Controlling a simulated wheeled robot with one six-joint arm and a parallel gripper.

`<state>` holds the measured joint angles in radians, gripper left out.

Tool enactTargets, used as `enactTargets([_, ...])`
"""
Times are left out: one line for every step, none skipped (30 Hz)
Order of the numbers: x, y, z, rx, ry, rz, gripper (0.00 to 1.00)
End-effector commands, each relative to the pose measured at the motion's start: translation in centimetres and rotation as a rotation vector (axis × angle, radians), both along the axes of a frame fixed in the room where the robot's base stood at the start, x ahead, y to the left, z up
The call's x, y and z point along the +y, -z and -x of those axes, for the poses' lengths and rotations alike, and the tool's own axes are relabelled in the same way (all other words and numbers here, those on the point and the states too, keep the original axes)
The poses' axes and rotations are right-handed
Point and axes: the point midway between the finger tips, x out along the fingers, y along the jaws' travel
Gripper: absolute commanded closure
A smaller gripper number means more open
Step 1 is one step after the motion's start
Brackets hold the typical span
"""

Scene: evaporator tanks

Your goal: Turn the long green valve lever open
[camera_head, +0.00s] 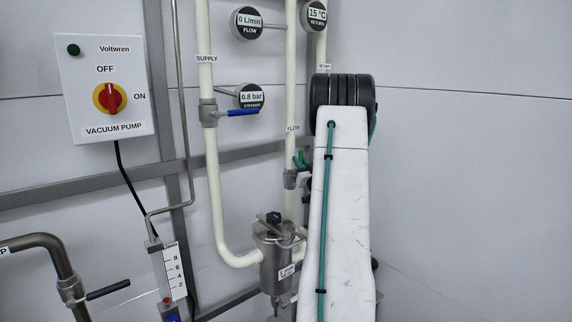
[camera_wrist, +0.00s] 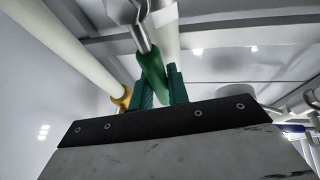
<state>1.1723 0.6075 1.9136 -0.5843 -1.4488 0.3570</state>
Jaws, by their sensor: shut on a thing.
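The long green valve lever (camera_wrist: 152,68) shows in the wrist view, running from a metal valve stem (camera_wrist: 139,28) down between my two teal fingers. My gripper (camera_wrist: 161,84) is shut on the lever, with one finger on each side of it. In the head view, a small green part (camera_head: 300,158) shows above the metal valve body (camera_head: 291,180) on the pale flow pipe, just left of my arm. My white forearm hides most of the lever and my gripper there.
A blue-handled valve (camera_head: 237,113) sits on the supply pipe (camera_head: 211,170). A metal filter housing (camera_head: 273,250) stands below. The vacuum pump switch box (camera_head: 104,85) is at left. A yellow part (camera_wrist: 122,98) is close to my left finger. The wall at right is clear.

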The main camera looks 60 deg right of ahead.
Motion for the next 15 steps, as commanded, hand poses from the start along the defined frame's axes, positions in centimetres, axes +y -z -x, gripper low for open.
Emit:
enactTargets([-0.23,-0.07,0.27,0.001,0.004,0.008,1.00])
enactTargets([-0.32,-0.06,0.37,0.003,0.006,0.012,1.00])
enactTargets([-0.41,-0.06,0.49,0.004,0.007,0.015,1.00])
enactTargets([-0.45,-0.06,0.55,0.005,0.008,0.017,1.00])
enactTargets([-0.48,-0.06,0.60,0.006,0.010,0.018,1.00])
enactTargets([-0.51,-0.05,0.63,0.006,0.010,0.019,1.00])
enactTargets([-0.51,-0.05,0.65,0.006,0.011,0.020,1.00])
enactTargets([-0.51,-0.05,0.65,0.006,0.011,0.020,1.00])
enactTargets([-0.50,-0.04,0.63,0.006,0.011,0.020,1.00])
enactTargets([-0.49,-0.04,0.63,0.006,0.011,0.020,1.00])
enactTargets([-0.48,-0.04,0.62,0.007,0.009,0.019,1.00])
enactTargets([-0.47,-0.03,0.61,0.007,0.009,0.019,1.00])
enactTargets([-0.46,-0.03,0.61,0.007,0.009,0.019,1.00])
enactTargets([-0.46,-0.02,0.60,0.007,0.009,0.019,1.00])
enactTargets([-0.45,-0.02,0.59,0.006,0.009,0.018,1.00])
